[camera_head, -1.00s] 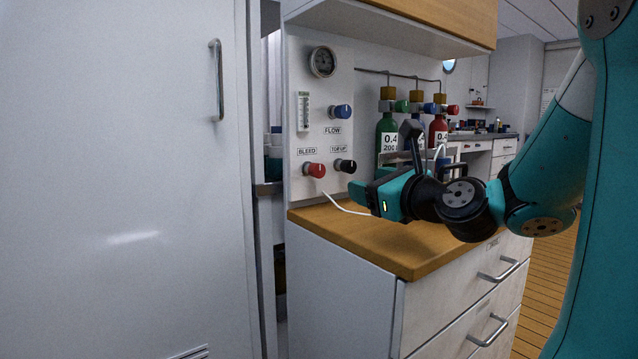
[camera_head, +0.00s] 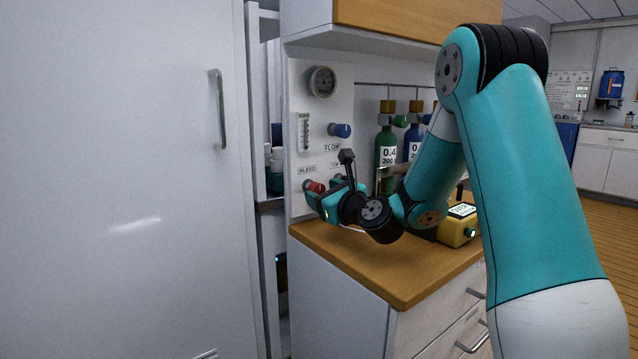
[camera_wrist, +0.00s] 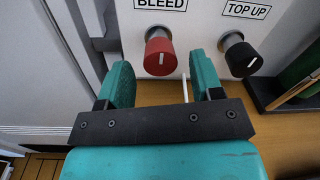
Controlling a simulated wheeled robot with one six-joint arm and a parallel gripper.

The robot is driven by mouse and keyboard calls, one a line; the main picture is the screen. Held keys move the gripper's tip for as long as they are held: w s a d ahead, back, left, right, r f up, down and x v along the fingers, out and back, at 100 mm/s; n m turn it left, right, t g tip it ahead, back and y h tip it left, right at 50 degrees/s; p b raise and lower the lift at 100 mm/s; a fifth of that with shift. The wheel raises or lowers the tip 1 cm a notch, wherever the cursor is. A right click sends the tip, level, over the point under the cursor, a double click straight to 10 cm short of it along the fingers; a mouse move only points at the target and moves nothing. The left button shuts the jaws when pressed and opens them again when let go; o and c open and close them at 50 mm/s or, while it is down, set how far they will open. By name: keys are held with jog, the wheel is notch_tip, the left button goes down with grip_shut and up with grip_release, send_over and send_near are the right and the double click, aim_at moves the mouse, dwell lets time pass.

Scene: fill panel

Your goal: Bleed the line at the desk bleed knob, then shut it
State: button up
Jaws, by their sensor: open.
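The red bleed knob (camera_head: 314,186) sticks out of the white panel (camera_head: 312,110) under the label BLEED. It also shows in the wrist view (camera_wrist: 160,54), with its white mark near upright. My gripper (camera_head: 318,197) is at the panel, just in front of and partly over the knob in the head view. In the wrist view my gripper (camera_wrist: 160,82) is open, with one teal finger on each side of the knob's near end. No contact with the knob can be made out.
The black TOP UP knob (camera_wrist: 239,56) sits just right of my right finger. A blue flow knob (camera_head: 340,130), a gauge (camera_head: 322,81) and gas cylinders (camera_head: 387,150) are close by. A yellow device (camera_head: 457,232) stands on the wooden desk top (camera_head: 350,262).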

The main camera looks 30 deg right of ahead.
jog(key=shift+w, duration=1.1)
jog(key=c, duration=0.9)
jog(key=shift+n, duration=0.3)
